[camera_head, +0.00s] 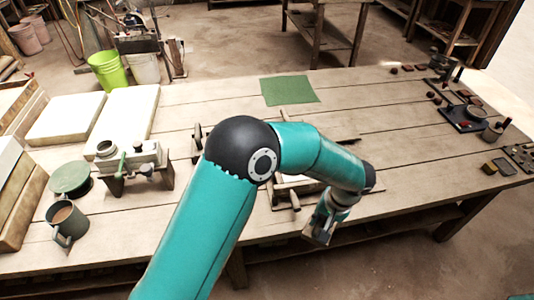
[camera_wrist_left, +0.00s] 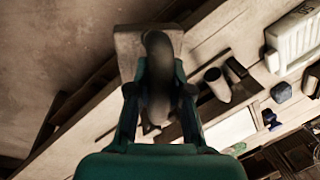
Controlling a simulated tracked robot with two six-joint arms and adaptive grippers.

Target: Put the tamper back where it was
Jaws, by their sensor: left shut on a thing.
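My left gripper (camera_head: 327,216) hangs near the front edge of the table, right of the middle in the head view. The left wrist view shows its two fingers (camera_wrist_left: 160,108) closed around a dark rounded handle. This looks like the handle of the tamper (camera_wrist_left: 146,44), whose pale, blocky base shows beyond the fingers. In the head view the tamper (camera_head: 319,234) is a small greyish block under the gripper, apparently in the air by the table edge. A wooden frame (camera_head: 283,205), perhaps the tile press, is mostly hidden behind my left arm. My right gripper is out of view.
A green mat (camera_head: 289,90) lies at the back of the wooden table (camera_head: 390,120). White slabs (camera_head: 125,112), a mug (camera_head: 66,222) and a small clamp-like device (camera_head: 135,160) stand left. A dark tray (camera_head: 466,117) and small pieces are right. The right middle of the table is clear.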

